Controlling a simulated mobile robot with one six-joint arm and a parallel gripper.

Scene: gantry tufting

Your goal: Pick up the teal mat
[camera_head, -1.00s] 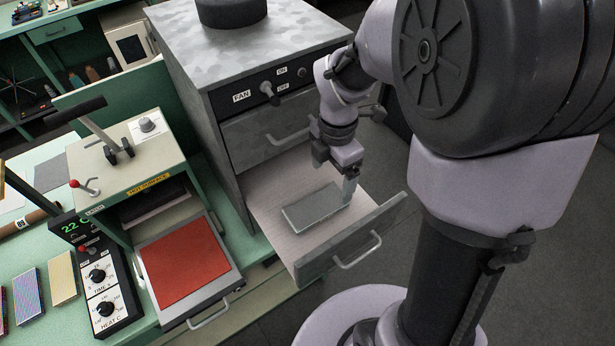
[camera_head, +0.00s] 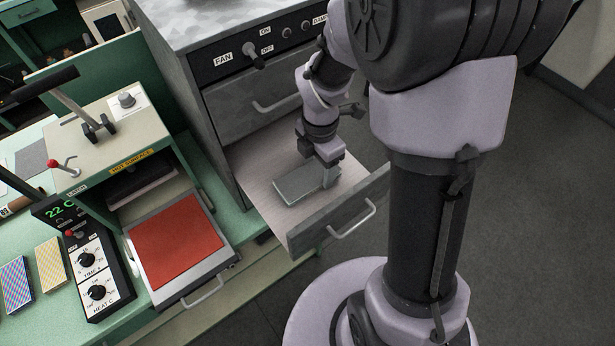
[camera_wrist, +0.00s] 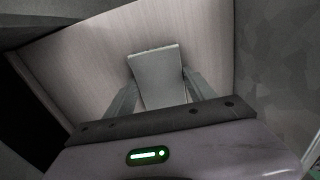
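The mat (camera_head: 300,187) is a thin grey-teal rectangle lying flat in the open drawer (camera_head: 262,205) of the grey cabinet. My gripper (camera_head: 330,180) is low in the drawer at the mat's right end, pointing down. In the wrist view the mat (camera_wrist: 157,72) lies between the two spread fingers of my gripper (camera_wrist: 160,78), one at each long edge. The fingers look open. Whether they touch the edges cannot be told. The mat's near end is hidden by the gripper body.
The drawer front (camera_head: 335,212) with its handle rises on the near right, and the cabinet (camera_head: 222,105) stands behind. A press with a red pad (camera_head: 178,240) on a pulled-out tray is on the left. The floor to the right is clear.

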